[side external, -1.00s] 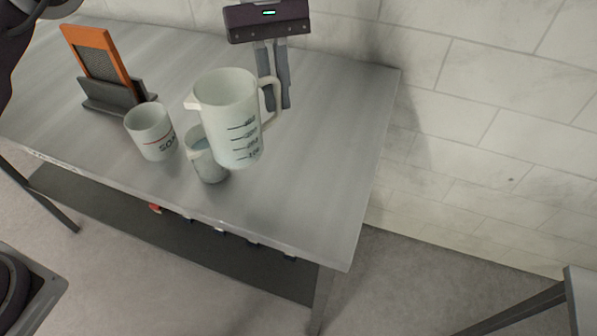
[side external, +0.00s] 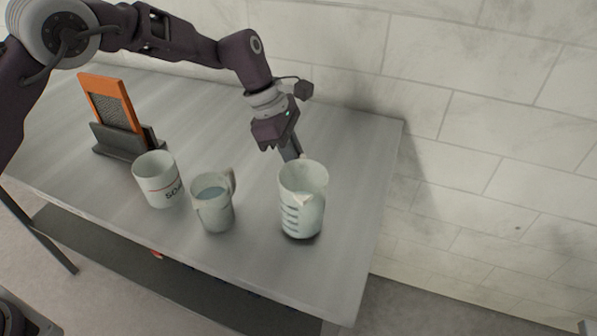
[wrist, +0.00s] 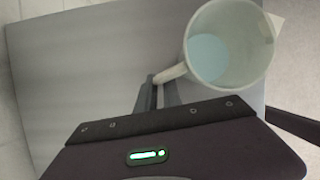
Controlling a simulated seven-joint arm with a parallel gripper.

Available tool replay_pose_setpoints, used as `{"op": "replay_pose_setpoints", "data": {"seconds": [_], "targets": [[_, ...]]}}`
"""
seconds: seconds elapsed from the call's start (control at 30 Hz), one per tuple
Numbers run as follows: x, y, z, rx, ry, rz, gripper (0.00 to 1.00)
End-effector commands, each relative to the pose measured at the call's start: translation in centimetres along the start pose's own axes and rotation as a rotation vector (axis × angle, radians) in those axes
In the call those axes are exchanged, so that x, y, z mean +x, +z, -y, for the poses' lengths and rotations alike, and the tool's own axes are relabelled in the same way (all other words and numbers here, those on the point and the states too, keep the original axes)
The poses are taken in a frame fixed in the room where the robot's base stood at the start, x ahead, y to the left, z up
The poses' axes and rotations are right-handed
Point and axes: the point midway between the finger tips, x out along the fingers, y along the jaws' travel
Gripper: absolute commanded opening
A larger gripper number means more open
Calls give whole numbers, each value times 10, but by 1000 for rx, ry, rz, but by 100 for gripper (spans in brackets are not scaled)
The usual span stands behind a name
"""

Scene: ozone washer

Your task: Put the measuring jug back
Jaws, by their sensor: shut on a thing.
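The measuring jug (side external: 302,195) is a pale, tall vessel with dark level marks. It is upright at the right part of the table, at or just above the surface; I cannot tell which. My gripper (side external: 293,152) comes from behind it and is shut on its handle, which is mostly hidden in the side view. In the wrist view the jug (wrist: 239,35) has pale blue liquid at its bottom, and my gripper's fingers (wrist: 160,88) close on the handle at its left.
A pale mug (side external: 215,212) with bluish liquid stands left of the jug, apart from it. Further left are a white cup (side external: 158,184) with lettering and an orange grater (side external: 108,102) in a dark holder (side external: 118,140). The table's (side external: 345,190) right end is clear.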

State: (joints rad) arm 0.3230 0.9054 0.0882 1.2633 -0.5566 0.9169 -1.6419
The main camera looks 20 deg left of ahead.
Motion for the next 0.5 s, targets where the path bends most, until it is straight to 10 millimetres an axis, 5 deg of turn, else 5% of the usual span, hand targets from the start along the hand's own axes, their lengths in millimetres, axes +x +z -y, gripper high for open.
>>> {"op": "replay_pose_setpoints", "data": {"seconds": [0.4, 0.5], "targets": [[12, -4, 0, 2, 0, 1, 0], [12, -4, 0, 2, 0, 1, 28]]}}
